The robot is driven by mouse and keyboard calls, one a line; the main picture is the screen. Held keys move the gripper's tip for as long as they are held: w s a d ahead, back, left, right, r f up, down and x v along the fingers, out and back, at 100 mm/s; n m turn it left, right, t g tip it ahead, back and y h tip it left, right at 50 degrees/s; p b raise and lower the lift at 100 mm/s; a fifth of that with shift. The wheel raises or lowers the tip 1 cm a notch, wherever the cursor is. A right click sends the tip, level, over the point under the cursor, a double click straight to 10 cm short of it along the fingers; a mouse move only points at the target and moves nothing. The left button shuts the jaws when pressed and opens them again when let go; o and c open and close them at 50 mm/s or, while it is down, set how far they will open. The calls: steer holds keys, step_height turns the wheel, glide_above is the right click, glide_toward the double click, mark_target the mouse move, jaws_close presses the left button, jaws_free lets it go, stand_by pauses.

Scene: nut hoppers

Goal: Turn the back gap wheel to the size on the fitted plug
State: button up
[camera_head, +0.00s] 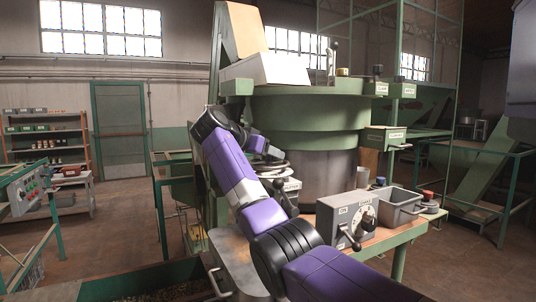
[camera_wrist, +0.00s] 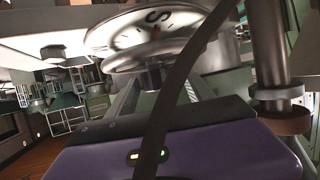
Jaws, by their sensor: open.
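In the head view my gripper is mostly hidden behind my purple arm. I cannot make out the fitted plug or its size.
A grey control box (camera_head: 354,217) with a dial and lever stands on the bench right of my arm, next to a grey bin (camera_head: 403,208). The green and grey drum (camera_head: 310,130) rises behind. A dark cable (camera_wrist: 178,85) crosses the wrist view; a post (camera_wrist: 270,50) stands at right.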

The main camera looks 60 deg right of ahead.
steer(key=b+v, duration=0.2)
steer(key=v, duration=0.5)
steer(key=shift+a+r+b, duration=0.15)
steer(key=shift+a+b, duration=0.25)
steer(key=shift+w, duration=0.1)
